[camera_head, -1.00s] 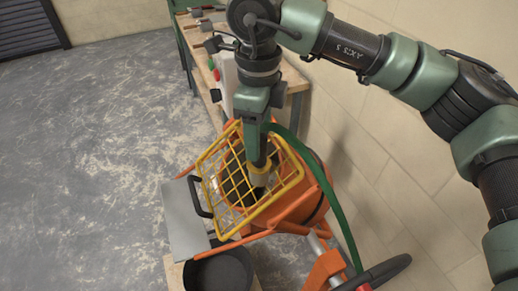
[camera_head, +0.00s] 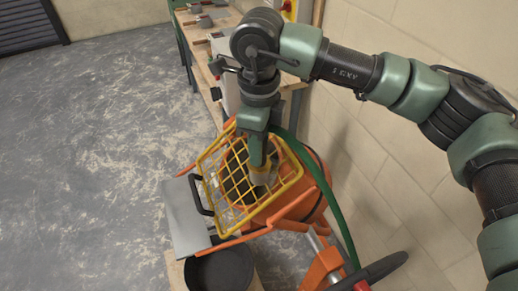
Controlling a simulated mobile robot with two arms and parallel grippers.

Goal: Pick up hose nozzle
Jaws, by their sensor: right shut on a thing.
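My right gripper (camera_head: 258,160) points down over the yellow wire grid (camera_head: 210,178) on the orange mixer. It is shut on the hose nozzle (camera_head: 262,176), a short yellowish piece at the jaw tips. The jaws hide much of the nozzle. A green hose (camera_head: 322,185) runs close behind the gripper and bends down to the lower right. I cannot tell whether the nozzle touches the grid. My left gripper is not in view.
The orange mixer drum (camera_head: 312,200) stands near the wall. A grey plate with a black handle (camera_head: 187,218) is at its left, and a black tub (camera_head: 220,270) sits below. A workbench (camera_head: 222,22) with trowel-like tools stands behind. The floor at left is clear.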

